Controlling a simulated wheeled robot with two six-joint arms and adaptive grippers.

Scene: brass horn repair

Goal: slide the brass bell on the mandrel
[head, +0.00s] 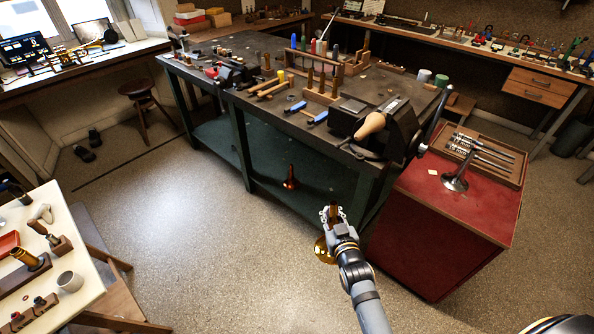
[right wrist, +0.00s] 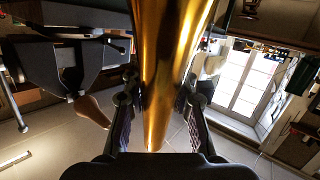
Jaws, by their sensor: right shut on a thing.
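The brass bell (head: 322,252) is in my right gripper (head: 334,217), low in front of the workbench in the head view. Its flare shows left of and behind the wrist, and its narrow end shows between the fingers. In the right wrist view the bell's golden tube (right wrist: 176,60) runs between both fingers, which are shut on it. A tan tapered piece that looks like the mandrel (head: 370,126) is clamped in the dark vise (head: 392,122) at the bench's near right corner. It also shows in the wrist view (right wrist: 92,111). The bell is apart from it. My left gripper is not in view.
The vise handle (head: 432,115) sticks out on the right. A red cabinet (head: 430,225) bears a flared steel piece (head: 456,181) and a tool tray (head: 510,172). A wooden rack (head: 320,88) stands on the bench. The floor left of my arm is open.

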